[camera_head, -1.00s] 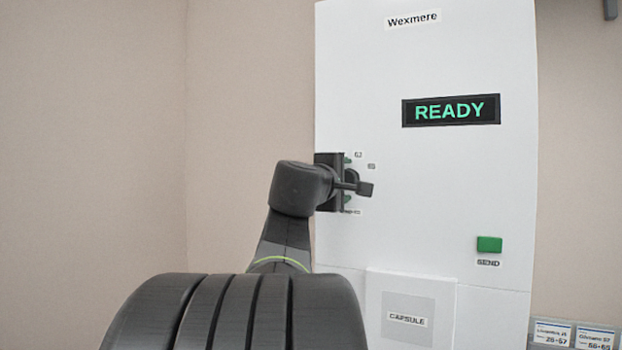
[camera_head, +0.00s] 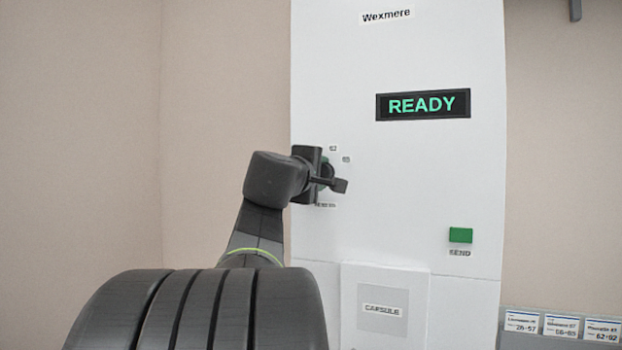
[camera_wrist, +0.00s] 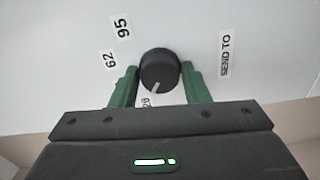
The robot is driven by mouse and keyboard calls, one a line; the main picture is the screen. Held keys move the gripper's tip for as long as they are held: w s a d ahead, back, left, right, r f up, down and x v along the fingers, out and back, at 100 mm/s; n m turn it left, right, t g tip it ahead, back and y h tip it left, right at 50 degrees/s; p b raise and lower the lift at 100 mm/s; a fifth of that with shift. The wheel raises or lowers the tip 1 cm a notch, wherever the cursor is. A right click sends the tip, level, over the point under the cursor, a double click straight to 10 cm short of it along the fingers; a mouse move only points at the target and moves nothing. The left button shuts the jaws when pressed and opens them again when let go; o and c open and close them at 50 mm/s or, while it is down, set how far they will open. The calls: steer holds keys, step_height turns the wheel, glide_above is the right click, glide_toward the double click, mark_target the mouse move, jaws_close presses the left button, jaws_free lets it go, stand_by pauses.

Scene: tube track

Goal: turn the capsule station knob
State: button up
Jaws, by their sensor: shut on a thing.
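The round black knob (camera_wrist: 158,66) is on the white capsule station (camera_head: 400,190). In the wrist view its pale pointer line points down, toward a partly hidden number label (camera_wrist: 147,101). My gripper (camera_wrist: 160,75) is shut on the knob, with one green finger against each side. In the head view my gripper (camera_head: 325,172) is at the station's left edge and mostly hides the knob.
The station has a screen (camera_head: 423,105) reading READY, a green SEND button (camera_head: 460,235) at lower right, and a CAPSULE panel (camera_head: 383,308) at the bottom. Several small label cards (camera_head: 562,326) are at lower right. The beige wall at left is bare.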

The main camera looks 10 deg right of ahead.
steer(key=shift+f+m+b, duration=0.1)
steer(key=shift+m+b, duration=2.75)
steer(key=shift+m, duration=0.45)
steer(key=o, duration=1)
steer(key=shift+c, duration=0.2)
steer(key=b+v, duration=0.1)
steer(key=v, duration=1.3)
steer(key=shift+b, duration=0.4)
steer(key=shift+w, duration=0.1)
